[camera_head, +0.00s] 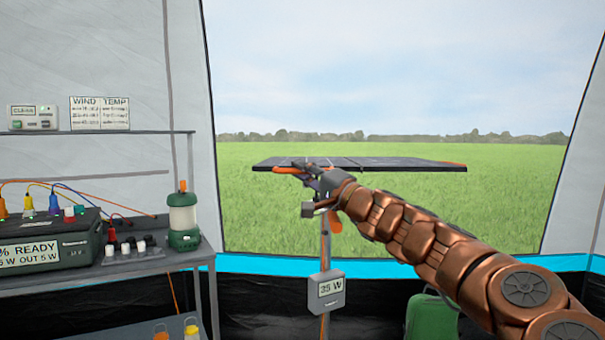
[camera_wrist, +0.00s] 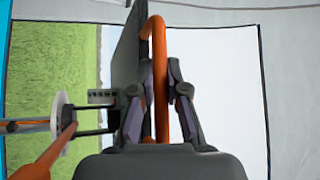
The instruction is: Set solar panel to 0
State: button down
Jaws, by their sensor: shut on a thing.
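The dark solar panel (camera_head: 400,162) is nearly level in the head view, on top of a thin post (camera_head: 325,245) in the tent opening. An orange handle (camera_head: 285,170) runs along its near left edge. My gripper (camera_head: 305,168) is at that edge. In the wrist view, my gripper (camera_wrist: 159,92) is shut on the orange handle (camera_wrist: 158,45), which passes between the fingers. The panel (camera_wrist: 128,60) shows there as a dark slab beside the left finger. A grey box (camera_head: 327,290) on the post reads 35 W. A small dial (camera_wrist: 103,97) shows in the wrist view, its reading too small to tell.
A shelf (camera_head: 150,265) on the left holds a power station (camera_head: 50,240) with several cables and a green lantern (camera_head: 184,220). A green container (camera_head: 430,318) stands below my arm. Open grass lies beyond the panel.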

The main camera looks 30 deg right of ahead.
jog(key=shift+w+a+f, duration=0.1)
jog(key=shift+a+f, duration=0.05)
jog(key=shift+f, duration=0.2)
jog(key=c, duration=1.2)
grip_release()
jog(key=shift+r, duration=0.1)
jog(key=shift+s+d, duration=0.25)
jog(key=shift+s, duration=0.15)
jog(key=v, duration=1.1)
jog(key=shift+s, duration=0.1)
